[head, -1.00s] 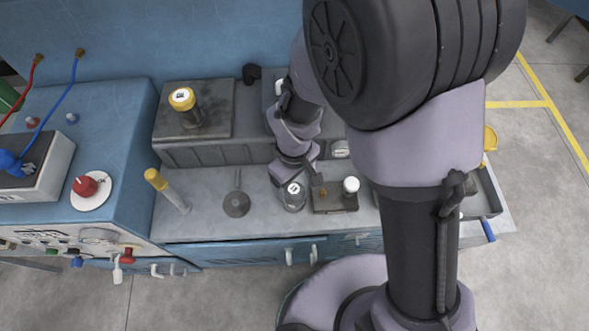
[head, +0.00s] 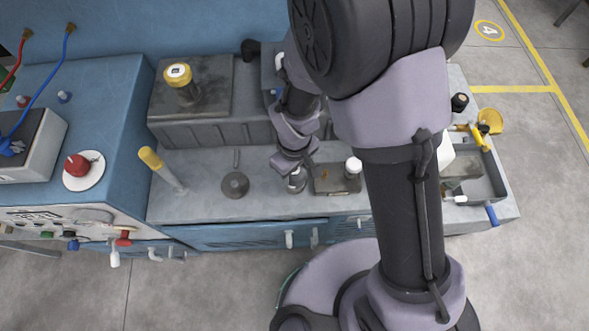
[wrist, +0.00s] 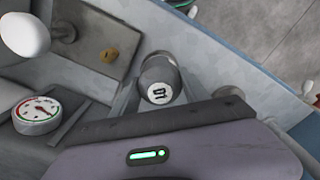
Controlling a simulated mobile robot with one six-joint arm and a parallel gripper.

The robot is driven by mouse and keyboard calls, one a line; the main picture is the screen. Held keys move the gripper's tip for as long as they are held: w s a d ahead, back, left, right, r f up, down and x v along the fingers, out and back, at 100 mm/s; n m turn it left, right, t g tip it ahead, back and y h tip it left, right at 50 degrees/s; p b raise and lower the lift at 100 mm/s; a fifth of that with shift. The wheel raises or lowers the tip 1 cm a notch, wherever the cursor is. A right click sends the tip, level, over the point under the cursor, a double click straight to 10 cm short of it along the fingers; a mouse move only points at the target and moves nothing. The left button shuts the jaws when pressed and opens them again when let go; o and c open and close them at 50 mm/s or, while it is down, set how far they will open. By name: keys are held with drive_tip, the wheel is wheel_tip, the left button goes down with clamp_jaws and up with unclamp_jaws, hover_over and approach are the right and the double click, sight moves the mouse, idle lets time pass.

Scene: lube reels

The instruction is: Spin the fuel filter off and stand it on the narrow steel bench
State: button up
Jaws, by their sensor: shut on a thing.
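A small grey can with a white top label and a dark pump-like mark, which looks like the fuel filter (head: 296,184), stands upright on the grey bench top (head: 205,205), left of a dark plate. My gripper (head: 294,172) reaches down over it from behind and is shut on it. In the wrist view the can (wrist: 159,90) sits between my fingers with its marked end showing. My arm hides part of the bench in the head view. Whether the can's base touches the bench is hard to tell.
The dark plate (head: 330,185) bears a white-topped post (head: 353,166). A yellow-capped rod (head: 162,170) and round tool (head: 235,185) are to the left, a tray (head: 498,183) to the right. A gauge (wrist: 37,115) shows in the wrist view.

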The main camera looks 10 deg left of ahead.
drive_tip(key=shift+r+n+p, duration=0.15)
drive_tip(key=shift+n+p, duration=0.2)
drive_tip(key=shift+n, duration=0.65)
drive_tip(key=shift+c, duration=0.4)
drive_tip(key=n, duration=0.3)
drive_tip(key=shift+p, duration=0.3)
drive_tip(key=shift+n+p, duration=0.35)
drive_tip(key=shift+n, duration=0.75)
drive_tip(key=n, duration=0.3)
drive_tip(key=shift+f, duration=0.2)
drive_tip(key=shift+d+r+n+p, duration=0.15)
drive_tip(key=shift+n+p, duration=0.4)
drive_tip(key=shift+n, duration=0.45)
drive_tip(key=n, duration=0.3)
drive_tip(key=shift+f, duration=0.2)
